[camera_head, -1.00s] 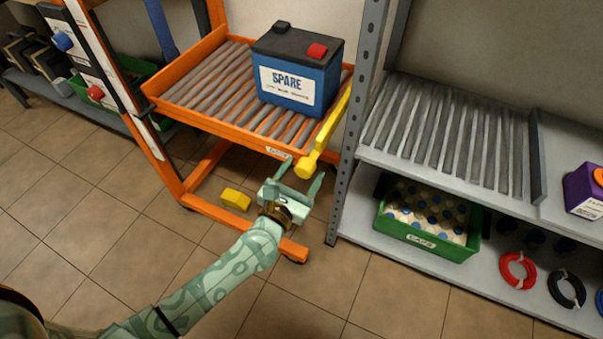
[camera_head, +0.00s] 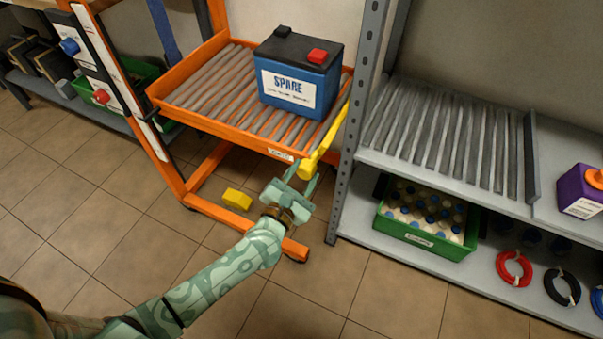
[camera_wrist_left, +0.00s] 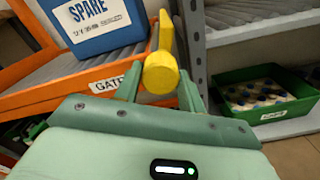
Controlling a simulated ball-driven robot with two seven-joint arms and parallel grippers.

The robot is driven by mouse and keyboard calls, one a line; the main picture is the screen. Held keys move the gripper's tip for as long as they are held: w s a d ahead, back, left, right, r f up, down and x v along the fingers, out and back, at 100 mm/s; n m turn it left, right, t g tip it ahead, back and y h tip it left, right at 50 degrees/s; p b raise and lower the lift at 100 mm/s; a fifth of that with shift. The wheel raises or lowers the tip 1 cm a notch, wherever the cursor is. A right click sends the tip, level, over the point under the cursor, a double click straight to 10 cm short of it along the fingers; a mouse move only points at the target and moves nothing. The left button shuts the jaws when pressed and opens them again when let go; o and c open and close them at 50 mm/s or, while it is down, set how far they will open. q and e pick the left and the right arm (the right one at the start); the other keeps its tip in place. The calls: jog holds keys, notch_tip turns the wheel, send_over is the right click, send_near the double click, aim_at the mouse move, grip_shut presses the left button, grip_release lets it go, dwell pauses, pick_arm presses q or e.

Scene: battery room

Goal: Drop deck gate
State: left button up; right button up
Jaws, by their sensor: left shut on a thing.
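The deck gate is a yellow bar (camera_head: 325,146) along the right side of the orange roller deck (camera_head: 225,124); a label below its near end reads GATE. In the left wrist view the rounded near end of the yellow bar (camera_wrist_left: 160,74) sits between my fingers. My left gripper (camera_head: 306,172) is shut on that near end, at the deck's front right corner. The blue SPARE battery (camera_head: 300,82) stands upright on the rollers, left of the bar. My right gripper is not in view.
A grey shelf with rollers (camera_head: 440,140) stands right of the deck, its upright post (camera_head: 350,150) close to my gripper. A green crate of caps (camera_head: 425,225) is on its lower level. A yellow block (camera_head: 237,199) lies below the deck. Floor in front is clear.

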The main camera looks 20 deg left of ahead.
pick_arm(q)
jog(key=m+p, duration=0.1)
jog(key=m, duration=0.2)
jog(key=shift+r+m, duration=0.1)
jog(key=shift+m, duration=0.3)
jog(key=shift+m+p, duration=0.45)
jog(key=shift+m, duration=0.05)
jog(key=m+p, duration=0.1)
jog(key=m, duration=0.1)
jog(key=shift+m, duration=0.3)
jog(key=m+p, duration=0.1)
jog(key=m, duration=0.4)
jog(key=shift+p, duration=0.35)
jog(key=shift+s+m, duration=0.1)
jog(key=shift+m, duration=0.9)
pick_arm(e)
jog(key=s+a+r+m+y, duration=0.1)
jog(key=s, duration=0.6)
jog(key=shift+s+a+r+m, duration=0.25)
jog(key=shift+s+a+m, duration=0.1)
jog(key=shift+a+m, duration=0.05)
pick_arm(q)
jog(key=shift+f, duration=0.2)
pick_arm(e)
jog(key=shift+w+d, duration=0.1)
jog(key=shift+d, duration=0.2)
pick_arm(q)
jog(key=o, duration=1)
jog(key=shift+c, duration=0.2)
jog(key=shift+r, duration=0.1)
